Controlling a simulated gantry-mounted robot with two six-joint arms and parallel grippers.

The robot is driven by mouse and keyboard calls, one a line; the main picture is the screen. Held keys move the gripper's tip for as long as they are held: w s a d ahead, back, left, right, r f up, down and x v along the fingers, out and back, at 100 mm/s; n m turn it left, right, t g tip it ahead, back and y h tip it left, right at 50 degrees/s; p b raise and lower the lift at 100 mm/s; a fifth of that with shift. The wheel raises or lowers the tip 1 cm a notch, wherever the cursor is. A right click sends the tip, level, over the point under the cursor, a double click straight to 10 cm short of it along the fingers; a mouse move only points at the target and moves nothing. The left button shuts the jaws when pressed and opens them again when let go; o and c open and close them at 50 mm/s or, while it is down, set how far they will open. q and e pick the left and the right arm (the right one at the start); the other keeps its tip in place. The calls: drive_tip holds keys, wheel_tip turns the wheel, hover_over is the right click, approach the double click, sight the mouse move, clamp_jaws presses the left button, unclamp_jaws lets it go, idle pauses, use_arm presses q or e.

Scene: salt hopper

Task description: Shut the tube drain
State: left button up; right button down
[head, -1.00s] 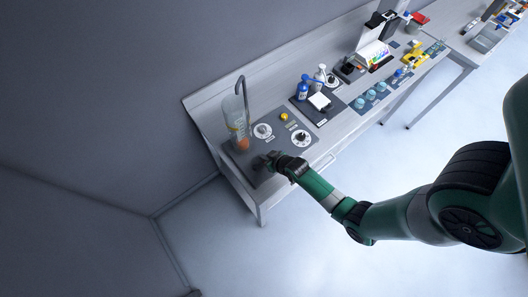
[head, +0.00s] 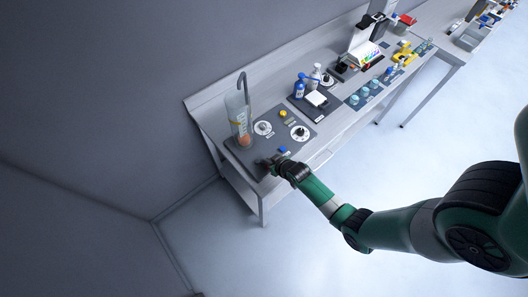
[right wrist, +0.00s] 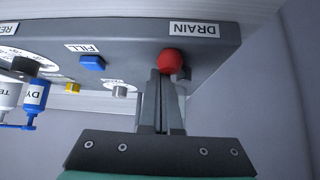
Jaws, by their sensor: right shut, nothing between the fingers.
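The clear upright tube (head: 238,118) stands at the left end of the bench panel, with an orange thing (head: 243,141) low inside it. In the right wrist view, a red round knob (right wrist: 170,61) sits by the DRAIN label (right wrist: 194,30) on the grey panel. My right gripper (right wrist: 162,74) is shut and empty, its fingertips right at the knob; I cannot tell if they touch it. In the head view, my right gripper (head: 268,164) is at the panel's front edge and the red knob does not show. My left gripper is not in view.
A blue FILL button (right wrist: 92,63) is beside the drain knob; it also shows in the head view (head: 283,150). Two white dials (head: 263,127) and a yellow knob (head: 283,114) are on the panel. Bottles (head: 300,88) stand further right. The floor in front is clear.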

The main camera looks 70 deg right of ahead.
drive_tip(key=shift+s+a, duration=0.1)
drive_tip(key=shift+a, duration=0.25)
drive_tip(key=shift+a+f, duration=0.1)
drive_tip(key=shift+a, duration=0.1)
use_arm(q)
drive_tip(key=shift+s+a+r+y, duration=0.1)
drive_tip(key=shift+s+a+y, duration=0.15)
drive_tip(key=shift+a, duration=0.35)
use_arm(e)
drive_tip(key=shift+d, duration=0.15)
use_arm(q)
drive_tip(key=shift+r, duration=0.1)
use_arm(e)
drive_tip(key=shift+s, duration=0.1)
drive_tip(key=shift+s+p, duration=0.35)
drive_tip(key=shift+p, duration=0.05)
drive_tip(key=shift+s+a, duration=0.25)
drive_tip(key=shift+s, duration=0.15)
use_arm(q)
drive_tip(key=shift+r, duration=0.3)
use_arm(e)
drive_tip(key=shift+w, duration=0.1)
